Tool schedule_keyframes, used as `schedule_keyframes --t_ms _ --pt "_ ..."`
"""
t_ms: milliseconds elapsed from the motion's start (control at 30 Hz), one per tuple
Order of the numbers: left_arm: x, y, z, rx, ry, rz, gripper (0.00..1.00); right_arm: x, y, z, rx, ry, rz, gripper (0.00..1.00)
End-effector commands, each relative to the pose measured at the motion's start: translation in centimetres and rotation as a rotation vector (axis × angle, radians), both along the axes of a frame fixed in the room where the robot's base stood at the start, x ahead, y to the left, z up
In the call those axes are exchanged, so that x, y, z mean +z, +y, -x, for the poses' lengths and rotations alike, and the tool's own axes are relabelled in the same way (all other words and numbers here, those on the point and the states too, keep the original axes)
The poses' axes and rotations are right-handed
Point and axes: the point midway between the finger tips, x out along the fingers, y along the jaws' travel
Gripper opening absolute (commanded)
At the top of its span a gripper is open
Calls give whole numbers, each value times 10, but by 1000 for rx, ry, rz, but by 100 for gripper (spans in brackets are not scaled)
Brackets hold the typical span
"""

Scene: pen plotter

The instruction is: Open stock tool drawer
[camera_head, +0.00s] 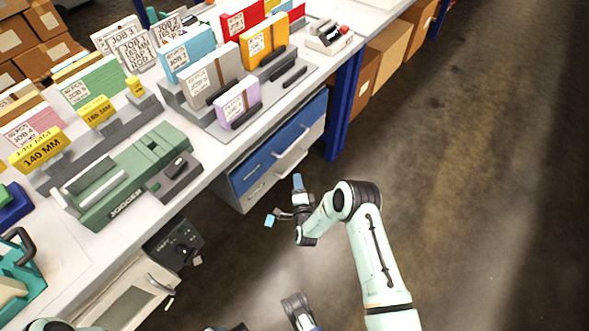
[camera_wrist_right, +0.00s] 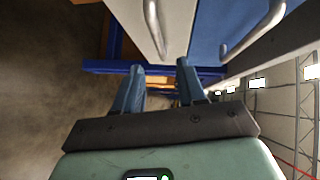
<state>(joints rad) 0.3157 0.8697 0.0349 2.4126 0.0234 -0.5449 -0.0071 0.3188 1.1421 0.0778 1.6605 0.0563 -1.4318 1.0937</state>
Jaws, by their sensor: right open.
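A drawer cabinet under the bench has a blue upper drawer (camera_head: 265,160) and a pale grey lower drawer (camera_head: 262,188), each with a pale bar handle. Both drawers look shut; I read no label on them. In the right wrist view, the blue drawer (camera_wrist_right: 215,25) and its handle (camera_wrist_right: 254,30) are at upper right, with the grey drawer's handle (camera_wrist_right: 154,25) beside it. My right gripper (camera_head: 284,201) is open and empty in front of the cabinet, apart from both handles. It also shows in the wrist view (camera_wrist_right: 160,80). Possible left gripper parts (camera_head: 297,308) show at the bottom edge.
The bench (camera_head: 210,163) carries a green machine (camera_head: 130,175), colored job blocks and grey racks. A dark box (camera_head: 172,243) and a pale cabinet (camera_head: 125,292) stand below at left. A blue bench leg (camera_head: 342,110) stands right of the drawers. The floor at right is clear.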

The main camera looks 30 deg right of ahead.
Motion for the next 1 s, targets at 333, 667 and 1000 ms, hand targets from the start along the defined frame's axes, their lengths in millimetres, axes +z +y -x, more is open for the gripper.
schedule_keyframes --t_ms 333,667,1000 --pt "-25 16 -31 34 -81 -41 43 -12 -25 -60 0 -1 1 40" --pt "-29 21 -40 43 -102 -53 43 -12 -31 -74 1 2 0 40" --pt "-28 21 -39 43 -101 -53 43 -12 -31 -74 1 2 0 0"
